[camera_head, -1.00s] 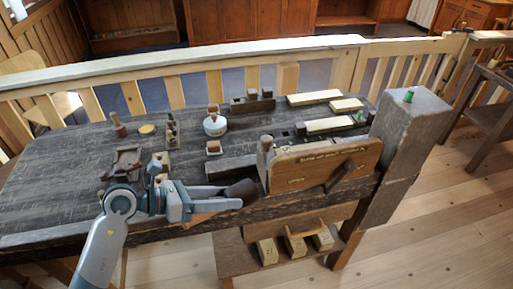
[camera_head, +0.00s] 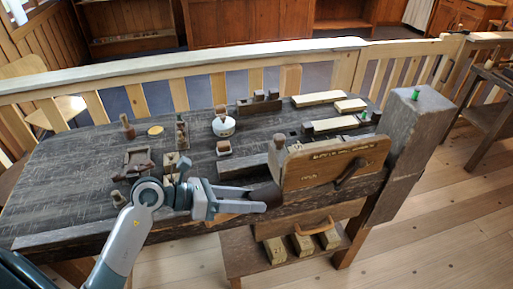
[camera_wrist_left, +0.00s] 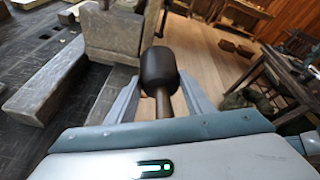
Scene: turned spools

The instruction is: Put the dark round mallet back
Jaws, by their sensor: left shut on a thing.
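The dark round mallet is in my left gripper (camera_head: 248,196). Its dark head (camera_head: 267,192) shows at the front edge of the workbench, just left of the wooden vise. In the left wrist view the barrel-shaped mallet head (camera_wrist_left: 158,68) stands beyond the fingers, with its brown handle (camera_wrist_left: 163,103) running back between them. My left gripper (camera_wrist_left: 161,95) is shut on the mallet; the exact grip contact is partly hidden. My right gripper is not in view.
The workbench (camera_head: 70,185) carries a white round pot (camera_head: 223,127), wooden blocks (camera_head: 335,125) and small tools. The vise board (camera_head: 335,163) and a tall grey post (camera_head: 412,125) stand at the right. A lower shelf (camera_head: 250,262) holds several pale blocks. The bench's left part is mostly clear.

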